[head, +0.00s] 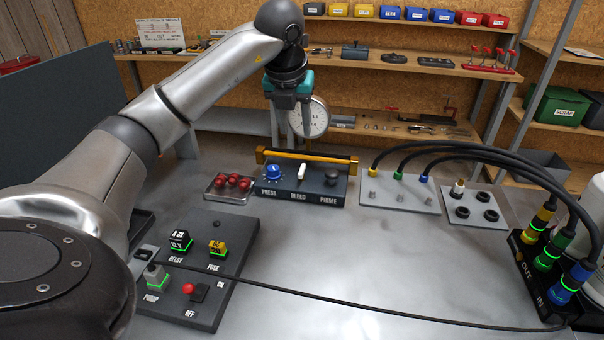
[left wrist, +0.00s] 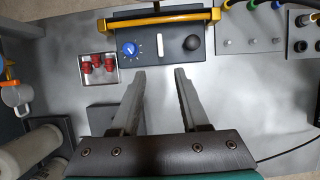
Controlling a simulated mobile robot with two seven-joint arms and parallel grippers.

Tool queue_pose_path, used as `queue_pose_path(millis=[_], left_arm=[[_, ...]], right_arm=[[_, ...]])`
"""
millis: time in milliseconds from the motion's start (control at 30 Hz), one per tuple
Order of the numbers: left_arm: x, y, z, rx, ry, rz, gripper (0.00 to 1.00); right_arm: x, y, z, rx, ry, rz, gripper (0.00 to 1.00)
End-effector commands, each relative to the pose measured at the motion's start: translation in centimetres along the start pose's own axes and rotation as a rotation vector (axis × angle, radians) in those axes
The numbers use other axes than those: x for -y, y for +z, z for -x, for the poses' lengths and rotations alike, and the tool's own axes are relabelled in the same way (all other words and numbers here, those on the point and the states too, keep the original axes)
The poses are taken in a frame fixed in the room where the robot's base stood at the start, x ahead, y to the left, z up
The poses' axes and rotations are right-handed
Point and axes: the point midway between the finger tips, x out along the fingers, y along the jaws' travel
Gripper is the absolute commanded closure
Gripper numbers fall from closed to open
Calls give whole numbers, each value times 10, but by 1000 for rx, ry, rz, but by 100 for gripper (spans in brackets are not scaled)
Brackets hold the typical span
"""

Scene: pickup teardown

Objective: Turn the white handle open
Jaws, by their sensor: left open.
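The white handle (head: 301,172) is a short lever standing up in the middle of the dark pump panel (head: 284,190), above the label BLEED. It also shows in the left wrist view (left wrist: 159,47) as a short white bar pointing away from me, between a blue knob and a black knob. My left gripper (head: 298,128) hangs above and behind the panel in the head view. In the left wrist view its two fingers (left wrist: 159,74) are apart with nothing between them, and the handle appears just beyond the tips. It is not touching the handle. My right gripper is not seen.
A yellow bar (head: 306,158) runs along the panel's back edge. A blue knob (head: 273,172) and a black knob (head: 332,176) flank the handle. A tray of red caps (head: 210,187) is left, hose plates (head: 400,195) right. A black cable (head: 380,312) crosses the table.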

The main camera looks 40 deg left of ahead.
Motion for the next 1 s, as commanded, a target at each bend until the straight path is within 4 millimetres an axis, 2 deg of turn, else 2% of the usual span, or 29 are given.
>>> queue_pose_path(millis=[167, 500, 700, 833, 1000], left_arm=[[0, -1, -21, -5, 1, 0, 55], [0, -2, -94, -6, 1, 0, 55], [0, -2, -130, -4, 1, 0, 55], [0, -1, -144, -2, 0, -1, 55], [0, -1, -151, -2, 0, -2, 55]], right_arm=[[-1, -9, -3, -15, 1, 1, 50], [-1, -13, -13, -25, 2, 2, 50], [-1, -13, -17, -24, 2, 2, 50], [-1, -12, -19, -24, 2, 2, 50], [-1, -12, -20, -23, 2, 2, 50]])
